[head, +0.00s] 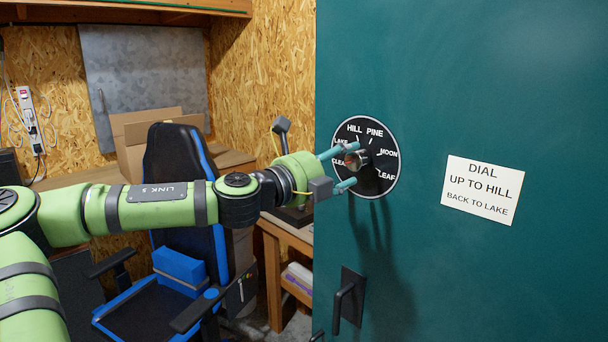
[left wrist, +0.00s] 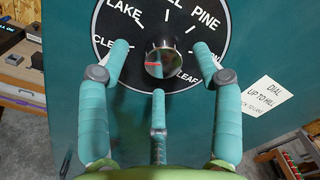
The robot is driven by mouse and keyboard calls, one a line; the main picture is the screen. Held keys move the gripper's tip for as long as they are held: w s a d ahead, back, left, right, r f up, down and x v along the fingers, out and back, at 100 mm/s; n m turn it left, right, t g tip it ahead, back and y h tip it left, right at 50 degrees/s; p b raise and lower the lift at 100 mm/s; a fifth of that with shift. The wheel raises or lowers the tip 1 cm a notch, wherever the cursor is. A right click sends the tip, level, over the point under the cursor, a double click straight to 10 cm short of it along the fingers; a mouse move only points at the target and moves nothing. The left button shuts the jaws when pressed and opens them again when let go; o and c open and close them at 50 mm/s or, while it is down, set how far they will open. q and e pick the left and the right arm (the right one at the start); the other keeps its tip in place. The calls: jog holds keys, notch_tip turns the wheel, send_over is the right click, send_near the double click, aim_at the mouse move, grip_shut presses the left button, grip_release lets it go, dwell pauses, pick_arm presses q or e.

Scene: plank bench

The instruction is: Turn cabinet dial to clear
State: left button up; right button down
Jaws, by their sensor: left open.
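The cabinet (head: 450,90) is a large teal panel filling the right of the head view. Its dial plate (head: 375,186) is round and black with white words including LAKE, HILL, PINE, MOON and LEAF, and one at the left partly covered, starting CLE. The silver knob (left wrist: 168,58) sits in the middle; its red mark points left, roughly toward the CLE word. My left gripper (head: 348,166) is open in front of the dial. Its teal fingers spread around the knob in the left wrist view (left wrist: 161,64), with no clear contact. My right gripper is not in view.
A white note (head: 482,190) right of the dial reads DIAL UP TO HILL BACK TO LAKE. A black handle (head: 348,300) juts from the cabinet below the dial. A blue and black chair (head: 180,265) and a wooden bench with a cardboard box (head: 140,135) stand left.

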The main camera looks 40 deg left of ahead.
pick_arm(q)
jog(key=s+a, duration=0.1)
jog(key=s, duration=0.8)
dwell(0.3)
jog(key=shift+f, duration=0.1)
dwell(0.3)
